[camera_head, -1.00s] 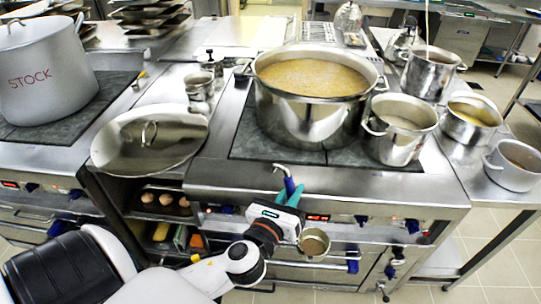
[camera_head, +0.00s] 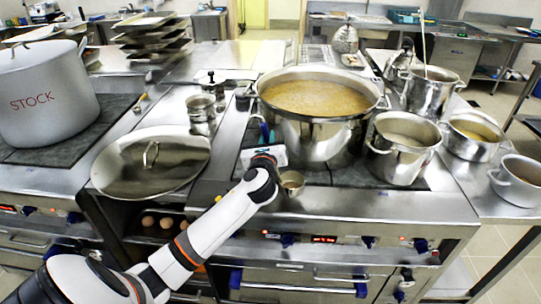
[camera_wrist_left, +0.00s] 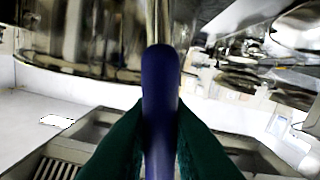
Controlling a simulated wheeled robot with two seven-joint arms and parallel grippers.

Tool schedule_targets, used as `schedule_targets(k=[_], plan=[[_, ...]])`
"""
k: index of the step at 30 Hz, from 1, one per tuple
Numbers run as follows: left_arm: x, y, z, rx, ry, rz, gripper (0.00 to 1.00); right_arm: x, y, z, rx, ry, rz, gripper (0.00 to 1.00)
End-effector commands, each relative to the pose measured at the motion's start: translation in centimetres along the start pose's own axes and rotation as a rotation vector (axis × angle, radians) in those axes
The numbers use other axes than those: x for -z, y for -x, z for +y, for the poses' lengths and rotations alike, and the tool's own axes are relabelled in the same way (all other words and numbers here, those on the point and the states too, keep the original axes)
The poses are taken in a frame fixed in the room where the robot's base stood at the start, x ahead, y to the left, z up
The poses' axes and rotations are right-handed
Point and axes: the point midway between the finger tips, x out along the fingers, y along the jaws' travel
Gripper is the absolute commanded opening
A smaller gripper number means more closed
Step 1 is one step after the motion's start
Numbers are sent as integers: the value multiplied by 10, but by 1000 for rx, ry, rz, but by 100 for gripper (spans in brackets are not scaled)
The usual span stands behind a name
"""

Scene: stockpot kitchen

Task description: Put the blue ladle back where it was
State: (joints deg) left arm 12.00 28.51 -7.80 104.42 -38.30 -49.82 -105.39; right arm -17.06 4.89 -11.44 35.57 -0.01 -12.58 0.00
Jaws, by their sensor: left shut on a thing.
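The blue ladle's handle (camera_wrist_left: 160,85) stands between the green fingers of my left gripper (camera_wrist_left: 160,122) in the left wrist view, and the gripper is shut on it. In the head view my left gripper (camera_head: 267,142) is just in front of the big soup pot's left side. The ladle's metal bowl (camera_head: 291,182) hangs below and right of the gripper, above the stove's front part. Most of the handle is hidden there by my wrist. The big pot (camera_head: 315,135) is full of brownish soup. My right gripper is in neither view.
A large lid (camera_head: 150,182) lies left of the stove, beside my left arm. Smaller pots, one nearest the big pot (camera_head: 402,150), crowd the right side. Small metal canisters (camera_head: 201,110) stand behind the lid.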

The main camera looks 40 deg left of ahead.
Motion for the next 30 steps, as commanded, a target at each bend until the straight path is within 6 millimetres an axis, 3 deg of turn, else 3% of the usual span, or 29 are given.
schedule_targets(k=[8,19,20,24,30], plan=[[-35,0,-8,-1,1,0,0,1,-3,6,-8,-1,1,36],[-39,0,-9,-2,0,2,0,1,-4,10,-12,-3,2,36],[-40,0,-9,-1,0,1,17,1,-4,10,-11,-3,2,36],[-39,0,-9,-1,0,1,37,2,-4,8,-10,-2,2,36],[-39,0,-9,-1,-1,0,37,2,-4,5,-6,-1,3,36]])
